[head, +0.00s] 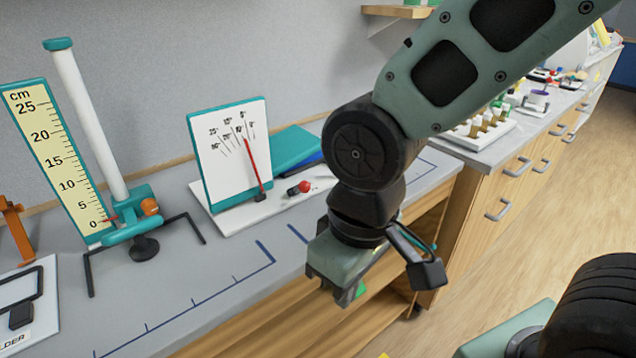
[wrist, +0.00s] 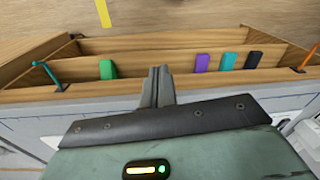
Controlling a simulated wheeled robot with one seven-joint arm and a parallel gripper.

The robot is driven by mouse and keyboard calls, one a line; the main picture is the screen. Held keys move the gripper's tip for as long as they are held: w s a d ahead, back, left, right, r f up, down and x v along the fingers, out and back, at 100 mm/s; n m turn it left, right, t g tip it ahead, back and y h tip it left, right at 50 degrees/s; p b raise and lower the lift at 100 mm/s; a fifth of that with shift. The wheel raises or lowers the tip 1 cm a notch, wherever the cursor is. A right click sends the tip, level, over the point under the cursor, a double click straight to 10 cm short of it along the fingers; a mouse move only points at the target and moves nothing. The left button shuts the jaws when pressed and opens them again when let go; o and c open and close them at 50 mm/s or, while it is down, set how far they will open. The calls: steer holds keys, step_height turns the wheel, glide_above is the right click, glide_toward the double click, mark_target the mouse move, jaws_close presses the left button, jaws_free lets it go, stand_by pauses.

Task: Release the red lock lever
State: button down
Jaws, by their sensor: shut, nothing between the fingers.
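A white dial board (head: 235,165) with a long red pointer (head: 253,165) stands on the bench, left of my arm. A small black piece with a red end (head: 300,188) lies on the board's white base, near its right end. I cannot tell which red part is the lock lever. My gripper (head: 342,292) hangs in front of the bench edge, to the right of and nearer than the board, touching neither red part. In the wrist view its fingers (wrist: 158,86) are together and empty, over an open wooden compartment; no red lever shows there.
A teal stand with a white column (head: 85,125) and a centimetre scale (head: 55,155) stands at the left. The bench top (head: 215,270) in front is clear. Wooden compartments (wrist: 225,58) with coloured tabs lie below my gripper. A drawer cabinet (head: 510,185) stands at the right.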

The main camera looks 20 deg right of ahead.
mark_target(301, 188)
steer(key=w+d+m+t+y+p, duration=0.2)
steer(key=w+d+m, duration=0.6)
steer(key=w+m, duration=0.4)
steer(key=w+d+m+t+y+p, duration=0.1)
steer(key=w+d+m+t+p, duration=0.3)
steer(key=w+d+m, duration=0.4)
steer(key=w+m+p, duration=0.1)
steer(key=w+m, duration=0.2)
steer(key=m, duration=0.3)
steer(key=shift+w+d+y, duration=0.25)
steer(key=shift+w+y, duration=0.1)
steer(key=shift+y, duration=0.05)
steer(key=x, duration=0.9)
steer(key=shift+w+a+f+p, duration=0.15)
steer(key=shift+w+a+p, duration=0.1)
steer(key=shift+w+p, duration=0.1)
steer(key=shift+w+a+r+p, duration=0.15)
steer(key=shift+a+p, duration=0.1)
steer(key=shift+a, duration=0.25)
steer(key=shift+w+a+r+p, duration=0.15)
steer(key=shift+a+p, duration=0.1)
steer(key=shift+a, duration=0.25)
steer(key=shift+w+a+r, duration=0.15)
steer(key=shift+w+a, duration=0.05)
steer(key=shift+a, duration=0.6)
